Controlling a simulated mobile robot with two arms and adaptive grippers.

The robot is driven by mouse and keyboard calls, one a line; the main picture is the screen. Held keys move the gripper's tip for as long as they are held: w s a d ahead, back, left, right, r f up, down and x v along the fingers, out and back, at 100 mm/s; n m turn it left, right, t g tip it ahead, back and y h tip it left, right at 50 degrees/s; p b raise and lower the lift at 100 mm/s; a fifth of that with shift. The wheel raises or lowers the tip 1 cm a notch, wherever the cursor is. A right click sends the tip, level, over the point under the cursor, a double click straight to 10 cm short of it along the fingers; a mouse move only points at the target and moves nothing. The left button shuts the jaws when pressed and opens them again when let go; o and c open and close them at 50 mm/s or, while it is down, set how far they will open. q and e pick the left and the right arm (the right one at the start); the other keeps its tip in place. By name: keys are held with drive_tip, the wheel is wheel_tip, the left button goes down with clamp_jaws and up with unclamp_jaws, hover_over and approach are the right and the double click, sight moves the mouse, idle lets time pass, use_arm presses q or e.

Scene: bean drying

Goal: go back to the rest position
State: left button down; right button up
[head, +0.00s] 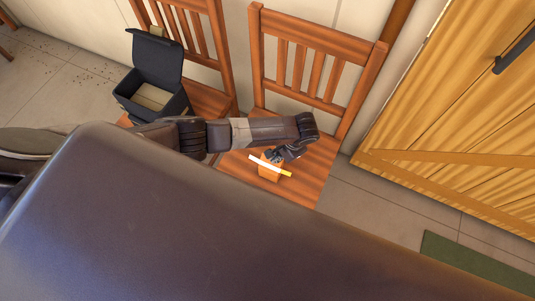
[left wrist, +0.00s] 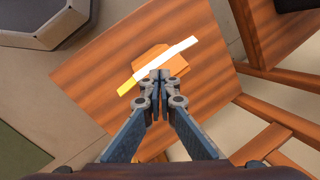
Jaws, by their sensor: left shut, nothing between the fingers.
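My left arm reaches across the head view from the left. Its gripper (head: 274,156) hangs over the seat of a wooden chair (head: 232,166). In the left wrist view the gripper's fingers (left wrist: 159,76) are together at the tips with nothing between them. A white stick with a yellow end (head: 270,166) lies across a small orange block-like object (head: 270,175) on or above the seat. The fingertips overlap the near side of the stick (left wrist: 180,52) in the left wrist view; whether they touch it I cannot tell. My right gripper is not in view.
A second wooden chair (head: 204,98) stands to the left, with an open black box (head: 158,60) on its seat. A wooden door or cabinet (head: 450,110) with a dark handle is at right. A green mat (head: 470,262) lies on the tiled floor. Small dark specks lie at far left.

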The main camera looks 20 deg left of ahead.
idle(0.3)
use_arm(q)
drive_tip(key=s+d+r+h, duration=0.3)
drive_tip(key=s+d, duration=0.3)
drive_tip(key=d, duration=0.1)
drive_tip(key=s+d+r+h, duration=0.3)
drive_tip(key=s+d+r, duration=0.1)
drive_tip(key=s+d, duration=0.25)
drive_tip(key=s+a+r+n+t+y, duration=0.1)
drive_tip(key=s+a+r+n+t, duration=0.15)
drive_tip(key=a+r, duration=0.55)
drive_tip(key=s+a+r+n+t+y, duration=0.15)
drive_tip(key=s+a+r, duration=0.25)
drive_tip(key=a, duration=0.7)
wheel_tip(320, 180, down, 28)
drive_tip(key=s+g, duration=0.2)
drive_tip(key=s+a+f+g, duration=0.1)
drive_tip(key=s+a+f, duration=0.1)
drive_tip(key=s+f, duration=1.3)
drive_tip(key=shift+s+a, duration=0.35)
drive_tip(key=shift+s, duration=0.3)
